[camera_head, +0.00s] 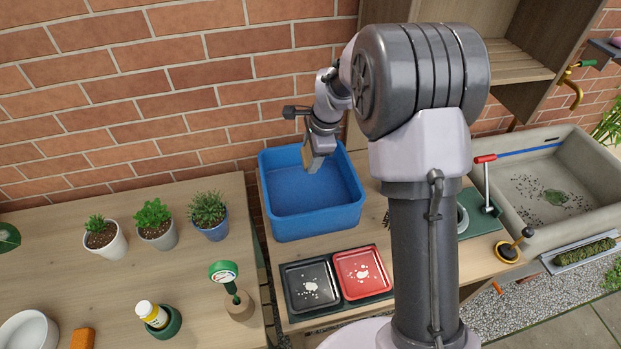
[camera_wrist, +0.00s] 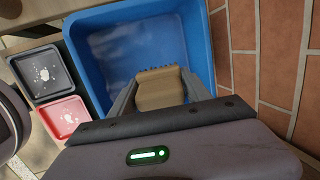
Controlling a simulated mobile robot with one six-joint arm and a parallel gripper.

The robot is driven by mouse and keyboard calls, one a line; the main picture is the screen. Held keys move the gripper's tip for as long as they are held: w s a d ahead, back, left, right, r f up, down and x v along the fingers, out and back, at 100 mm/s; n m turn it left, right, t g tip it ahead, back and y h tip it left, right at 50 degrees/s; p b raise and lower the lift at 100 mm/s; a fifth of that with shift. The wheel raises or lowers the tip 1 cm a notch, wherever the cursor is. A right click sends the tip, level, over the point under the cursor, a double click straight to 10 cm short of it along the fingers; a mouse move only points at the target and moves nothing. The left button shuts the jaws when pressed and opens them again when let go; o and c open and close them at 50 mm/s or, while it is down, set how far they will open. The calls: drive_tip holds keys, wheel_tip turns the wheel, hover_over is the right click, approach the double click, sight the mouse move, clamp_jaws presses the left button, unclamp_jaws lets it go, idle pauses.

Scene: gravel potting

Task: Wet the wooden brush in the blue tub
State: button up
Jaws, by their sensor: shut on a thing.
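The blue tub (camera_head: 312,222) stands at the back of the right wooden bench, against the brick wall. Its open top also fills the upper middle of the wrist view (camera_wrist: 84,68). My gripper (camera_head: 316,158) is over the tub's back right part. In the wrist view my gripper (camera_wrist: 160,95) is shut on the wooden brush (camera_wrist: 158,88), whose tan block shows between the fingers. The brush's far edge looks toothed; most of its bristles are hidden. I cannot tell whether the brush touches the water in the tub.
A black tray (camera_head: 311,287) and a red tray (camera_head: 363,272) with white bits lie in front of the tub. Several potted plants (camera_head: 154,222) stand on the left bench. A stone sink (camera_head: 540,180) is at the right. The brick wall is close behind my gripper.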

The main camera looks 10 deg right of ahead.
drive_tip(key=shift+r, duration=0.1)
wheel_tip(320, 180, up, 4)
drive_tip(key=p, duration=0.3)
idle(0.6)
